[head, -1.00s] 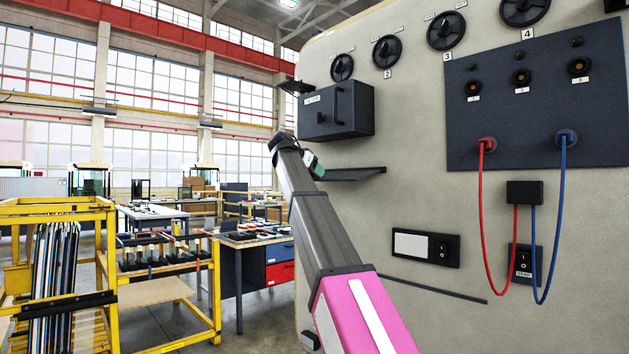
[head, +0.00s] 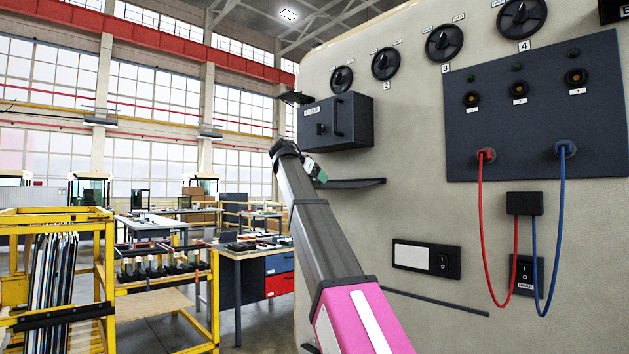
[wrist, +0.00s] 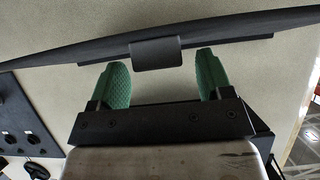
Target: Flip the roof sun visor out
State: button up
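A long, thin dark panel with a short block-like tab, which looks like the sun visor (wrist: 230,36), crosses the top of the wrist view against the beige wall. Its tab (wrist: 157,54) lies just past my fingertips, in line with the gap between them. In the head view this appears to be the thin dark ledge (head: 350,183) below the filter box. My gripper (wrist: 160,75) has two green fingers spread apart with nothing between them. In the head view the gripper (head: 313,168) is small and partly hidden behind my arm, at the ledge's left end. I cannot tell whether anything touches.
The dark filter box (head: 345,121) sticks out of the wall just above my gripper. A small dark flap (head: 296,98) is at the wall's upper left edge. A socket panel (head: 535,110) with red and blue cables is at right. Yellow racks (head: 160,285) stand at left.

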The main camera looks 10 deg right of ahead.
jog(key=v, duration=1)
jog(key=shift+s+a+r, duration=0.15)
jog(key=shift+s+a, duration=0.05)
jog(key=shift+a, duration=0.15)
